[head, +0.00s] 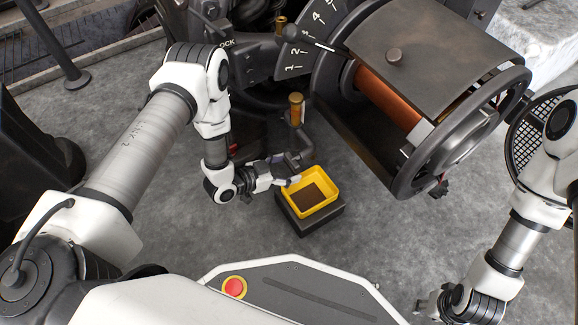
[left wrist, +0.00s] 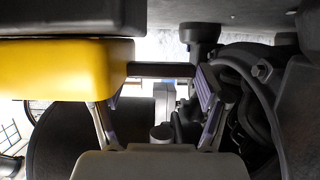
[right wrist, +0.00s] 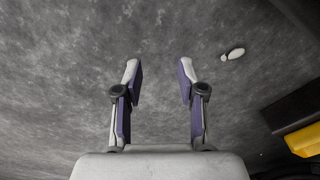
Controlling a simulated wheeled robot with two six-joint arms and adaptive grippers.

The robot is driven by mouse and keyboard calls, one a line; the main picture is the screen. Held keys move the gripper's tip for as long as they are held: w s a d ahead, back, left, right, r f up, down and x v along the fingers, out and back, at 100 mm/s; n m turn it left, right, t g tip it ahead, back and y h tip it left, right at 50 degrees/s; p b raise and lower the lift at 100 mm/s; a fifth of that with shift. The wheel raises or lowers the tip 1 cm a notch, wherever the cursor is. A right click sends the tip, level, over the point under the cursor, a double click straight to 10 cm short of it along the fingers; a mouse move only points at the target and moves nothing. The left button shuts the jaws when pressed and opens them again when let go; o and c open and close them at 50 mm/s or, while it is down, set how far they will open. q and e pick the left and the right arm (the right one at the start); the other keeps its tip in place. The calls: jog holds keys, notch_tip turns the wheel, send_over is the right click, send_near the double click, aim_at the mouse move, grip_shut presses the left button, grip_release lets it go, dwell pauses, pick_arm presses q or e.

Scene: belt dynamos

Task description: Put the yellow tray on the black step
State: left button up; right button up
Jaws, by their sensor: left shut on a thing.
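The yellow tray (head: 317,187) is over the black step (head: 312,222) in the head view, upright and roughly in line with it. In the left wrist view the tray (left wrist: 70,68) and the dark step (left wrist: 70,14) are very close, with at most a thin gap; I cannot tell if they touch. My left gripper (head: 287,180) is at the tray's far-left side. Its fingers (left wrist: 158,90) are shut on a dark bar at the tray's side. My right gripper (right wrist: 158,85) is open and empty above the floor; the tray (right wrist: 305,140) shows at that view's right edge.
A large machine with a copper drum (head: 390,97), handwheel (head: 460,130) and numbered dial (head: 305,40) stands behind and right of the step. A brass-topped post (head: 296,105) rises near my left gripper. The grey floor (head: 390,240) is clear right of the step.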

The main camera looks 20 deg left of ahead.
pick_arm(q)
jog(key=shift+f, duration=0.1)
jog(key=o, duration=1.2)
jog(key=shift+r, duration=0.2)
jog(key=p+v, duration=0.7)
jog(key=v, duration=0.5)
jog(key=shift+d+p, duration=0.1)
jog(key=shift+p, duration=0.25)
